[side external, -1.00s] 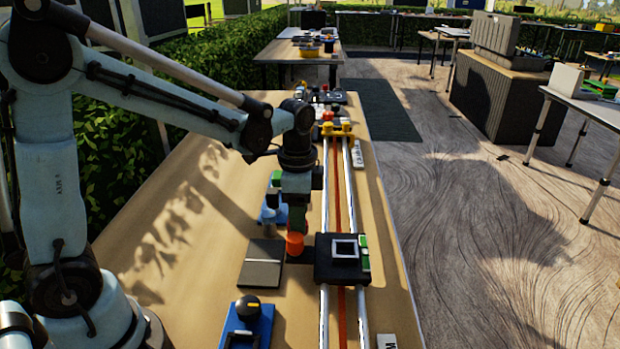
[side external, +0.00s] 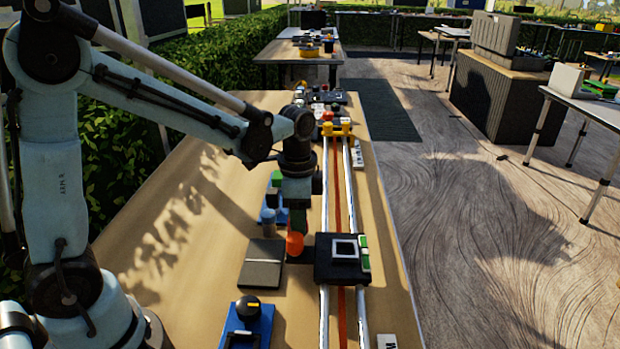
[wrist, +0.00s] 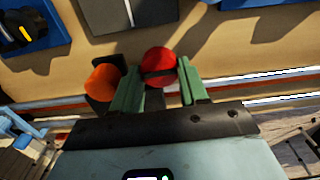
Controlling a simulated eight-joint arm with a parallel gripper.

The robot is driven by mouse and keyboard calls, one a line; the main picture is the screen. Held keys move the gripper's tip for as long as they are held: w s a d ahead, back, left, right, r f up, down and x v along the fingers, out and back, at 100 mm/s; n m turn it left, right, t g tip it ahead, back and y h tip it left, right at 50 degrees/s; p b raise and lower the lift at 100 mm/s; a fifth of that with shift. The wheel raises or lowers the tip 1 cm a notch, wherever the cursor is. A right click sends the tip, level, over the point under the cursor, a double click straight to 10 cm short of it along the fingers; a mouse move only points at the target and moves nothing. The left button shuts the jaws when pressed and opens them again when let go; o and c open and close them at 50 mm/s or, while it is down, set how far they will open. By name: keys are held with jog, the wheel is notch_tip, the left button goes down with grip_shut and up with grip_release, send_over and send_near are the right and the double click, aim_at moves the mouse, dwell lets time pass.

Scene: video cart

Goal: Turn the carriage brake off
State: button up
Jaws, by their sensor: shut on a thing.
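The black carriage (side external: 325,268) sits across the two rails in the side view, with a white-framed square and green blocks on top. An orange round piece (side external: 294,244) stands at its left edge; it also shows in the wrist view (wrist: 102,82), just left of my fingers. My gripper (side external: 297,228) points down there. In the wrist view, its green fingers (wrist: 160,88) are shut on a red rounded knob (wrist: 159,60) with a dark part below it. The side view does not show the red knob clearly, and I cannot tell the brake's setting.
A dark flat pad (side external: 262,266) lies left of the carriage. A blue plate with a black-and-yellow knob (side external: 248,308) is in front of it. Another blue base stands behind, near my gripper. Yellow blocks (side external: 337,128) sit farther along the rails.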

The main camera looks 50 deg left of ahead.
jog(key=n, duration=0.8)
jog(key=shift+w+a+n, duration=0.1)
jog(key=shift+n, duration=0.2)
jog(key=n, duration=0.4)
jog(key=shift+a+n, duration=0.1)
jog(key=shift+n, duration=2.2)
jog(key=o, duration=0.8)
